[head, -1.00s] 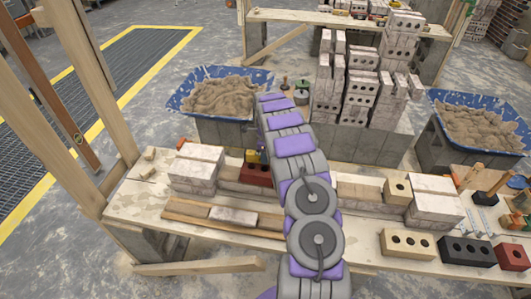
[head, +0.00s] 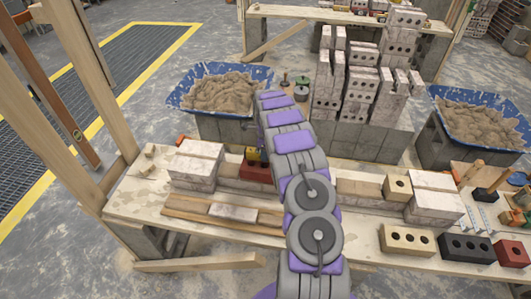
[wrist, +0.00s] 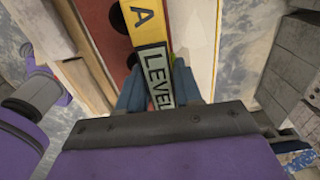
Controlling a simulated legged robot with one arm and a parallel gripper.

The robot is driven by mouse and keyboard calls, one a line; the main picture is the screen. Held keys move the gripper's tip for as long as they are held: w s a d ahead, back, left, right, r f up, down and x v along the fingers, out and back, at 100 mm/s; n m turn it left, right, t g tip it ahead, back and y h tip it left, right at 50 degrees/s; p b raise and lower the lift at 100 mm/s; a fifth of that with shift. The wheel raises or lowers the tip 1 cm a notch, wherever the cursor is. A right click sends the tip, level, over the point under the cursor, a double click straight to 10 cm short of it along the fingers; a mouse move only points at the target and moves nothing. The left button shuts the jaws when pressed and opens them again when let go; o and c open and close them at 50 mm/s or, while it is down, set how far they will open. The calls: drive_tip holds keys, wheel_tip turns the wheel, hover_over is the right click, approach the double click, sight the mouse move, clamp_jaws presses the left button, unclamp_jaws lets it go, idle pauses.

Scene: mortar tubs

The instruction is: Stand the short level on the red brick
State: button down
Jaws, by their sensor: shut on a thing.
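The short level (wrist: 147,30) is yellow with black lettering and lies between my blue fingers in the wrist view. My gripper (wrist: 159,92) is shut on it. The red brick (wrist: 103,30), with dark holes, shows right behind the level in the wrist view. In the head view the red brick (head: 257,173) sits on the bench, and the yellow end of the level (head: 251,155) shows at its top. I cannot tell whether the level touches the brick. My arm hides most of the gripper and part of the brick in the head view.
Pale block stacks (head: 196,165) stand left of the red brick, and more (head: 434,198) stand at the right. Cream (head: 406,240), black (head: 467,248) and red (head: 513,251) bricks line the front right edge. Mortar tubs (head: 219,90) stand behind the bench. A wooden post rises at left.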

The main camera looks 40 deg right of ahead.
drive_tip(key=c, duration=0.7)
unclamp_jaws()
